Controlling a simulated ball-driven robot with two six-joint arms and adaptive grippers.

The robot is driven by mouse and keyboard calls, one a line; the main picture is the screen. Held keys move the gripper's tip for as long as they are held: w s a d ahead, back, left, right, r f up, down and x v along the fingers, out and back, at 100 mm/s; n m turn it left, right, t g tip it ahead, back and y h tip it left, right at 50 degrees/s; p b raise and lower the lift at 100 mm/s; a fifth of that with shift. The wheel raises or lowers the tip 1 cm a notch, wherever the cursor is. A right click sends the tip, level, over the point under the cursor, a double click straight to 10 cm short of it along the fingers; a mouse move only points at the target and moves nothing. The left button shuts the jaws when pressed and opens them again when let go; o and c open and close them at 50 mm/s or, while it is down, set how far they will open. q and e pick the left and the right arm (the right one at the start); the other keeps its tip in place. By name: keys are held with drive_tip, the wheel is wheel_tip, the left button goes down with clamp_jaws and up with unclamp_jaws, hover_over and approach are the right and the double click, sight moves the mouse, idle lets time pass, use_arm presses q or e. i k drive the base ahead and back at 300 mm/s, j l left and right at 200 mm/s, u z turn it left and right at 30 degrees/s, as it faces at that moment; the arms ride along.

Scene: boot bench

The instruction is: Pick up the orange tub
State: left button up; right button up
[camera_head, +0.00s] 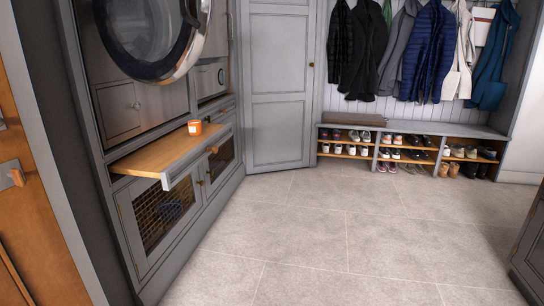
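The orange tub (195,127) is small and stands upright on a pulled-out wooden shelf (150,159) at the left. The shelf juts out from the grey cabinet below the open round machine door. The tub sits towards the shelf's far end, with bare wood in front of it. Neither of my grippers is in view.
The open round door (150,35) hangs above the shelf. Mesh-fronted cupboards (165,212) lie beneath it. A boot bench (410,148) with several shoes stands at the back, with coats (427,50) above. The tiled floor (320,235) in the middle is clear.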

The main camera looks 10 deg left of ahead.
sight(195, 127)
drive_tip(key=i+l+u, duration=0.1)
drive_tip(key=i+u, duration=0.3)
drive_tip(key=i, duration=0.15)
drive_tip(key=i+l+u, duration=0.4)
drive_tip(key=i, duration=0.15)
drive_tip(key=i+l+u, duration=0.4)
drive_tip(key=i, duration=0.15)
